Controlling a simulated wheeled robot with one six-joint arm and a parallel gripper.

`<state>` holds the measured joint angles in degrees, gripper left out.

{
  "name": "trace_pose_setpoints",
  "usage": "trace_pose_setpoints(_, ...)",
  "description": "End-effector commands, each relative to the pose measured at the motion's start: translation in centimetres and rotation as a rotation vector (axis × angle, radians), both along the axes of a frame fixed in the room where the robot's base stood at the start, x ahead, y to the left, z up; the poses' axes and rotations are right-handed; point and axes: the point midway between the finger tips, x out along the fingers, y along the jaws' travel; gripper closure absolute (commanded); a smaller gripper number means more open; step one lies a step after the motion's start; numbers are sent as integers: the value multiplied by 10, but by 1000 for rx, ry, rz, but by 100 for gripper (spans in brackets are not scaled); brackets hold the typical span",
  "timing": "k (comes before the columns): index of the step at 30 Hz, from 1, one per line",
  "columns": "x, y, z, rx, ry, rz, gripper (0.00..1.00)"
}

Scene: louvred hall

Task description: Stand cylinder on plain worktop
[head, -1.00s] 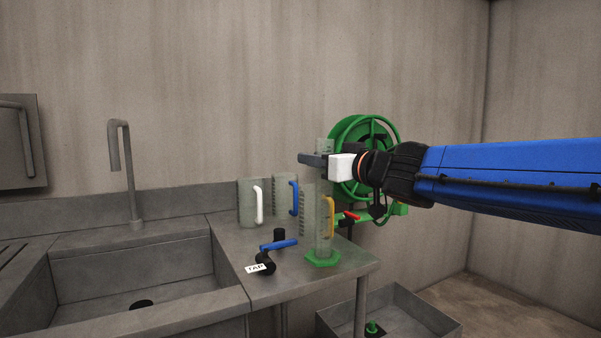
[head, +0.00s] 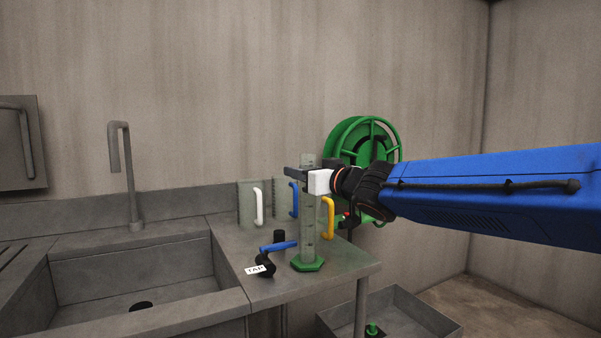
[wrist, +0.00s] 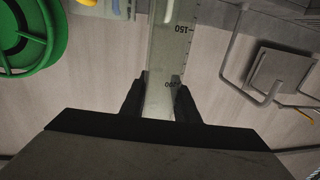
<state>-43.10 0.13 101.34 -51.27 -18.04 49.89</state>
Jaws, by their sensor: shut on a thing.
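A clear graduated cylinder (head: 309,220) with a green hexagonal foot (head: 307,263) stands upright at the front right of the grey worktop (head: 262,290). My gripper (head: 302,174) is shut on the cylinder near its top, coming from the right. In the wrist view the two dark fingers (wrist: 160,100) lie on either side of the cylinder (wrist: 168,50), whose scale marks are visible. The foot appears at worktop level; I cannot tell whether it touches.
Clear jugs with white (head: 258,206), blue (head: 293,199) and yellow (head: 327,217) handles stand behind. A blue-levered tap (head: 278,246) is close left of the cylinder. The sink (head: 135,277) lies left, a green hose reel (head: 362,150) behind, and a floor basin (head: 420,307) below right.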

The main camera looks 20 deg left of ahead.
Motion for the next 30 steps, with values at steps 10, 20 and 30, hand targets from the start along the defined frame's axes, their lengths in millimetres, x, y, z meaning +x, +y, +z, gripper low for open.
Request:
trace_pose_setpoints(10, 0, 0, -3, -1, 1, 0, 65)
trace_pose_setpoints(20, 0, 0, -2, 0, 0, 0, 53)
trace_pose_setpoints(30, -16, -25, 1, -1, -1, -1, 53)
